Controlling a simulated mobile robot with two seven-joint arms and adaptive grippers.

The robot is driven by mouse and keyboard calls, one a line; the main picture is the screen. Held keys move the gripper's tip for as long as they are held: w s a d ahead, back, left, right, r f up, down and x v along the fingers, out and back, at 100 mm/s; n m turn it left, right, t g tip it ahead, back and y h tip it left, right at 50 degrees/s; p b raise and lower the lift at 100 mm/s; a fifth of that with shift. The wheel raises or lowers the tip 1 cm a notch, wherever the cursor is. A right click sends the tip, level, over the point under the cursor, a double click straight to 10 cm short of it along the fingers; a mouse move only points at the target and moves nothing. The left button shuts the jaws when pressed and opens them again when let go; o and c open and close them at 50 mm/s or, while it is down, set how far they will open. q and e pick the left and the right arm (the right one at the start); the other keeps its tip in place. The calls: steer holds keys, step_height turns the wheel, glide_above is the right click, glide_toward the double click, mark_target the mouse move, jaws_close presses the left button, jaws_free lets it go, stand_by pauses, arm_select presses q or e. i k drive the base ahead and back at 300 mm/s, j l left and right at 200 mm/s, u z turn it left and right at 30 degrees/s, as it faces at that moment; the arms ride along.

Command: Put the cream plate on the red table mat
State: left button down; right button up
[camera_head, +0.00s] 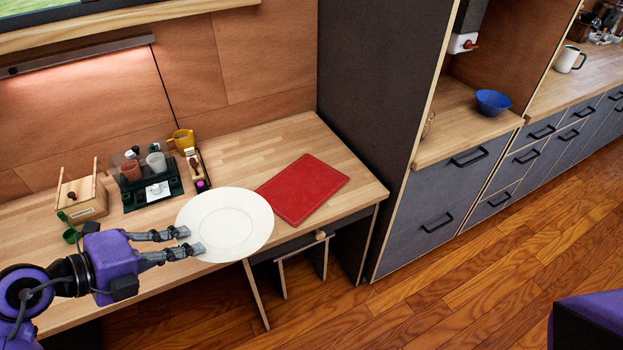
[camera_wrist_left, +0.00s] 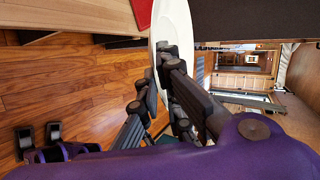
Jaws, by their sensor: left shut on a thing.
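The cream plate (camera_head: 228,224) is held roughly level at the front edge of the wooden desk, left of the red table mat (camera_head: 303,188). My left gripper (camera_head: 192,240) is shut on the plate's left rim. In the left wrist view the plate (camera_wrist_left: 178,25) shows edge-on between the fingers of my left gripper (camera_wrist_left: 165,75). The red mat lies flat on the desk's right part with nothing on it; a corner of it shows in the left wrist view (camera_wrist_left: 141,12). The plate's right edge comes close to the mat's left corner.
A dark green tray (camera_head: 153,190) with cups, a yellow mug (camera_head: 182,140) and a wooden box (camera_head: 82,197) stand behind the plate. A tall dark cabinet (camera_head: 375,110) borders the desk's right end. A blue bowl (camera_head: 493,102) sits on a farther counter.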

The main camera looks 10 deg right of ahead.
mark_target(301, 186)
steer(key=i+l, duration=0.15)
steer(key=l, duration=0.25)
steer(key=i+l, duration=0.1)
steer(key=l, duration=0.3)
steer(key=i+l, duration=0.15)
steer(key=l, duration=0.25)
